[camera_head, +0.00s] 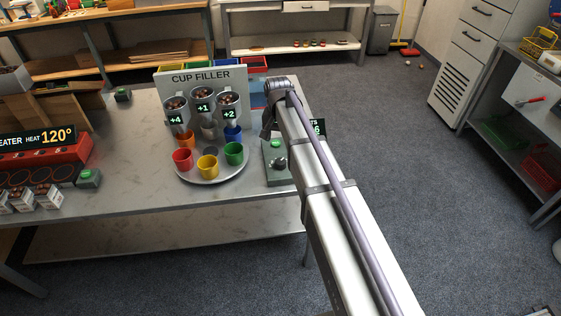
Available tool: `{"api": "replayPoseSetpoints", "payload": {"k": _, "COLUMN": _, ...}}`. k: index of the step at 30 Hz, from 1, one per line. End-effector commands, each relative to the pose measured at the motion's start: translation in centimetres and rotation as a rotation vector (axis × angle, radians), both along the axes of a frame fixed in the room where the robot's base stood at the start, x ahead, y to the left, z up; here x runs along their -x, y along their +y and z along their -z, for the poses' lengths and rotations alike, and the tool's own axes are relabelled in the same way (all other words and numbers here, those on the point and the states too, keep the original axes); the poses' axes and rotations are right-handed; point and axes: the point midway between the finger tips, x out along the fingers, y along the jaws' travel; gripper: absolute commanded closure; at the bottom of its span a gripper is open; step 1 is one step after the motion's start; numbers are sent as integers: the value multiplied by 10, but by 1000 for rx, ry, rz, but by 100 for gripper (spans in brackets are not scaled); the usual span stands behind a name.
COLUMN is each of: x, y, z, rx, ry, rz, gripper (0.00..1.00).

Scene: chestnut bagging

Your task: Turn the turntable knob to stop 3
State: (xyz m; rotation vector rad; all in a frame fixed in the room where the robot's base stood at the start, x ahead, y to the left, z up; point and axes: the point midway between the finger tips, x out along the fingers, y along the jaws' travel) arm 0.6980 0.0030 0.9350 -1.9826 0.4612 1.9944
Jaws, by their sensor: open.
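The round grey turntable (212,178) stands on the metal table in front of the cup filler (204,78). It carries red (182,159), yellow (207,166), green (234,154), blue (233,133) and orange (186,138) cups around its rim. Right of it is a grey control box with a green button (275,143) and a dark round knob (279,164), which looks like the turntable knob. I cannot read its stop marks. My arm runs from the lower right up past this box.
Three chestnut hoppers marked +4 (176,106), +1 (203,96) and +2 (229,104) hang above the turntable. A sign ending in 6 (318,128) is partly hidden by my arm. A red heater (45,150) reading 120° is at left.

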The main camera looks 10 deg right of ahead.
Motion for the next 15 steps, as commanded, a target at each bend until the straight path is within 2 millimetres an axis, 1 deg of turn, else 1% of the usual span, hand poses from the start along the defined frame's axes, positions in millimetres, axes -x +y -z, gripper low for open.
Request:
{"api": "replayPoseSetpoints", "payload": {"k": 1, "x": 3, "y": 0, "z": 0, "rx": 0, "ry": 0, "rz": 5, "gripper": 33}}
{"api": "replayPoseSetpoints", "payload": {"k": 4, "x": 3, "y": 0, "z": 5, "rx": 0, "ry": 0, "rz": 3, "gripper": 33}}
{"api": "replayPoseSetpoints", "payload": {"k": 7, "x": 4, "y": 0, "z": 18, "rx": 0, "ry": 0, "rz": 2, "gripper": 33}}
{"api": "replayPoseSetpoints", "payload": {"k": 11, "x": 4, "y": -1, "z": 47, "rx": 0, "ry": 0, "rz": 1, "gripper": 33}}
{"api": "replayPoseSetpoints", "payload": {"k": 15, "x": 4, "y": -2, "z": 81, "rx": 0, "ry": 0, "rz": 0, "gripper": 33}}
